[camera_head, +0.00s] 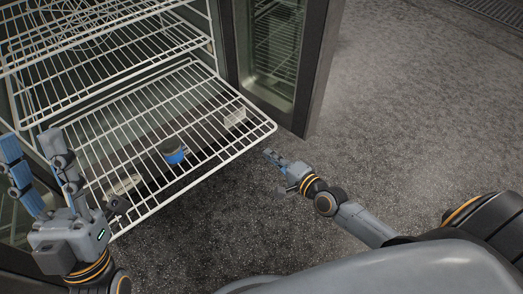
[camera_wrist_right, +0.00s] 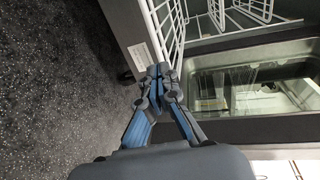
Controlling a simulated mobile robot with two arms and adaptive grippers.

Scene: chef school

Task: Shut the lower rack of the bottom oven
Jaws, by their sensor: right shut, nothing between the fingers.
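The lower rack (camera_head: 268,128), a white wire grid, is pulled well out of the oven (camera_head: 226,45) in the head view. My right gripper (camera_head: 270,154) is shut and empty, just outside the rack's front right corner, with a small apparent gap. The right wrist view shows its fingertips (camera_wrist_right: 158,70) together near white wire bars (camera_wrist_right: 158,32). My left gripper (camera_head: 32,142) is open and empty, fingers pointing up, at the rack's left side. Whether it touches the rack is unclear. The left arm hides part of the rack's near left corner.
Another wire rack (camera_head: 100,50) sits above the lower one. A blue and dark object (camera_head: 174,152) and two pale pieces show among the lower bars; whether on or beneath them is unclear. A glass-panelled door (camera_head: 318,60) stands right of the rack. The grey floor (camera_head: 420,110) is clear at right.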

